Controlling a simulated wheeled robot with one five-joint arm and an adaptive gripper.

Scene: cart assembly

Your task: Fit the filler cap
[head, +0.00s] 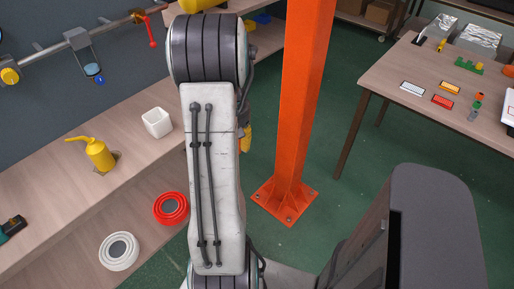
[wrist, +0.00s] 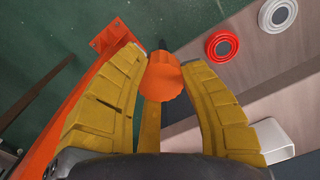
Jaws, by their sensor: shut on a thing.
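The cap sits between the fingertips. In the head view my arm hides most of the gripper, and only a bit of yellow shows beside the arm. I cannot make out a filler opening for the cap in either view.
A red ring (head: 171,208), white ring (head: 118,250), white cup (head: 157,122) and yellow oil can (head: 97,153) are on the wooden bench (head: 60,208). An orange post (head: 300,110) stands close right of my arm. A table (head: 390,80) with small parts is at right.

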